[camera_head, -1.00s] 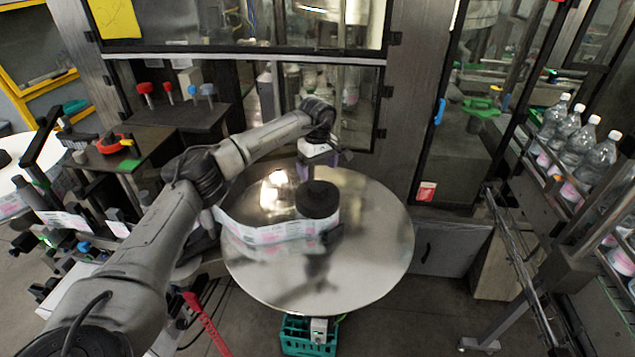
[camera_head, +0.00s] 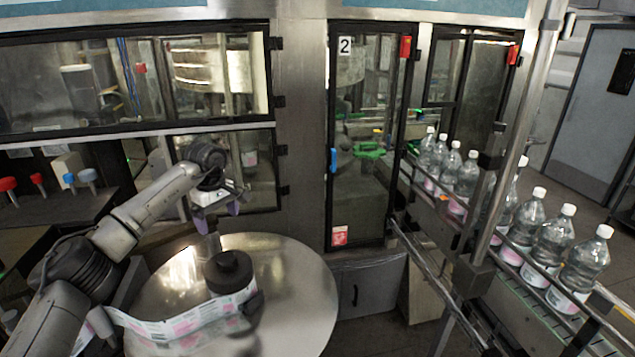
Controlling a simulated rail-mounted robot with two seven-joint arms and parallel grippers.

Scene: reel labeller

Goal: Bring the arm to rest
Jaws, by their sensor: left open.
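My left arm comes in from the left, and its open gripper (camera_head: 218,217) hangs above the back of the round steel reel table (camera_head: 290,295). Its two purple fingertips are apart with nothing between them. The label reel's black hub (camera_head: 228,271) stands on the table, in front of and below the gripper and apart from it. A printed label strip (camera_head: 188,322) runs from the hub to the left, toward my arm. My right gripper is not in view.
Labelled bottles (camera_head: 552,238) stand along a conveyor with rails (camera_head: 435,262) at the right. A machine cabinet with a glass door (camera_head: 362,150) stands behind the table. Red and blue knobs (camera_head: 38,180) sit on a dark block at the left. The floor door (camera_head: 590,120) is at far right.

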